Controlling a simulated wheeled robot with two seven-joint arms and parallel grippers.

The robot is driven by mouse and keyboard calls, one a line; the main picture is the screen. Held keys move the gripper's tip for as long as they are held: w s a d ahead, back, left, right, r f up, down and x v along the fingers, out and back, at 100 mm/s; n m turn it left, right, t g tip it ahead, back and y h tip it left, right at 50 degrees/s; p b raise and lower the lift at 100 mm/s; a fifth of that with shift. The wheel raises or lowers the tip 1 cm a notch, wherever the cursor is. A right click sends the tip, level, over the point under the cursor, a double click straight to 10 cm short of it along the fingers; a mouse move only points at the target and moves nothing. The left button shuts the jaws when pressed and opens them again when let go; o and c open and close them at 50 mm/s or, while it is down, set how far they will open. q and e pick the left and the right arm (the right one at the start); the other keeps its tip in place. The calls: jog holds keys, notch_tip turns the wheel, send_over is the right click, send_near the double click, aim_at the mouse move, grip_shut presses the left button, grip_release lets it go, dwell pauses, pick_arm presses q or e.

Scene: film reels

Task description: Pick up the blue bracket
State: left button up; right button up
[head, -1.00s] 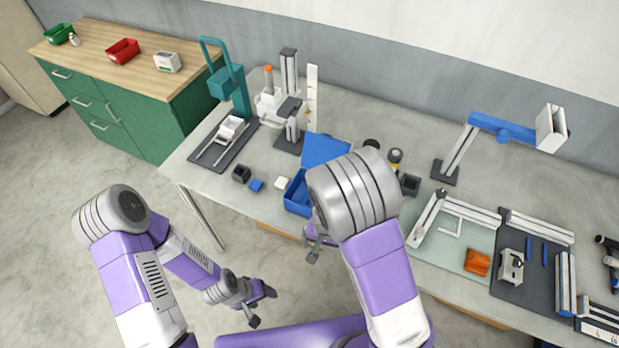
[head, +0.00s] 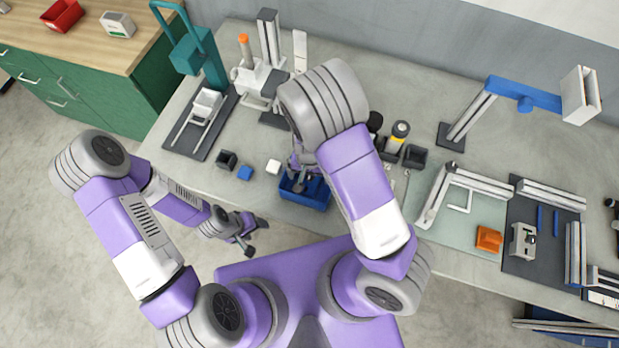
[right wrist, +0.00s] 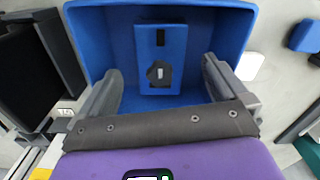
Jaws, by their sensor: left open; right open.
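A blue bracket (right wrist: 159,85) lies on the floor of an open blue box (right wrist: 240,18) in the right wrist view. It is a rectangular piece with a dark slot and a dark opening. My right gripper (right wrist: 162,67) is open, its two fingers on either side of the bracket with gaps between; its height above the bracket is hard to tell. In the head view my right gripper (head: 301,183) is over the blue box (head: 313,198) and my arm hides part of it. My left gripper (head: 246,238) is open and empty, off the front of the bench.
A white block (head: 273,166), a small blue block (head: 245,173) and a black holder (head: 226,160) stand left of the box. A yellow-banded bottle (head: 398,134) and a dark block (head: 415,156) stand to the right. A teal press (head: 199,55) is at back left.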

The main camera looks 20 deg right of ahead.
jog(key=shift+f, duration=1.4)
jog(key=shift+w, duration=0.1)
jog(key=c, duration=1.5)
